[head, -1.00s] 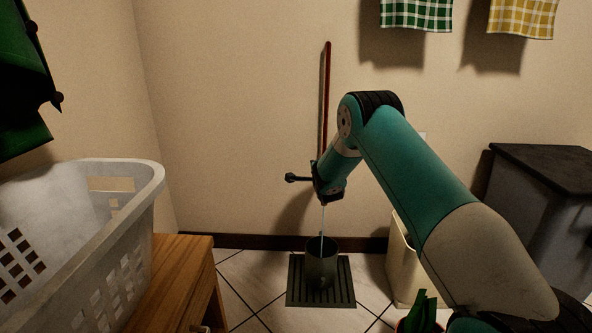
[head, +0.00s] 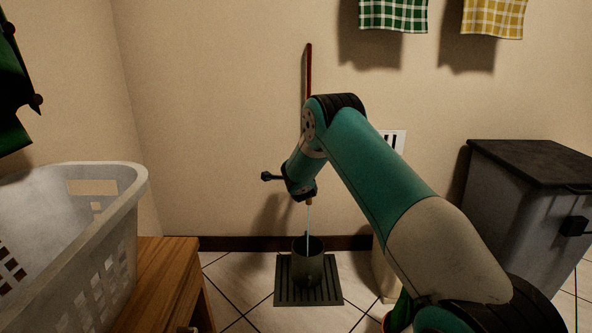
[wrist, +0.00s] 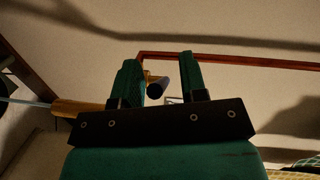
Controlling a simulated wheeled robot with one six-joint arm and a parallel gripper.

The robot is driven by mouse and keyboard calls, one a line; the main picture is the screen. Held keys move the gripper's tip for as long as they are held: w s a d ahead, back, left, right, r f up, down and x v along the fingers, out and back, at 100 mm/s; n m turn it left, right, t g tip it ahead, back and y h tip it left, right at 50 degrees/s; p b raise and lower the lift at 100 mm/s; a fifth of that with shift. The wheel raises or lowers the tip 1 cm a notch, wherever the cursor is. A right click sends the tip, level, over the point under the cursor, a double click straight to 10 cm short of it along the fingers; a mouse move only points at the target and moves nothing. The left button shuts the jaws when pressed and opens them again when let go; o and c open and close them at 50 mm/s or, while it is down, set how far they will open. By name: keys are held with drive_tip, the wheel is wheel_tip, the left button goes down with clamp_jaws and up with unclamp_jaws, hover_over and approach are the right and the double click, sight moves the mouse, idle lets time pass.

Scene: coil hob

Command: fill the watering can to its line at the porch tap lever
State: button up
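The grey-green watering can (head: 308,268) stands upright on a dark slatted grate on the floor. A thin stream of water (head: 308,222) runs from the brass spout (head: 309,201) down into its open top. The water level and the fill line cannot be made out. My gripper (head: 300,188) is at the tap above the can and hides most of it in the head view. In the wrist view my gripper's two fingers (wrist: 159,78) stand apart. A brass piece with a dark blue end, seemingly the lever (wrist: 156,88), shows between them, with a gap at the right finger. The brass spout (wrist: 80,108) is left of them.
A red pipe (head: 309,72) runs up the wall above the tap. A white laundry basket (head: 125,215) sits on a wooden bench (head: 165,270) at the left. A grey bin with a dark lid (head: 535,165) stands at the right. Checked cloths (head: 393,14) hang above.

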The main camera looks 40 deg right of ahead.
drive_tip(key=shift+s+d, duration=0.25)
drive_tip(key=v, duration=1.7)
drive_tip(key=shift+a+b, duration=0.2)
drive_tip(key=shift+b, duration=0.15)
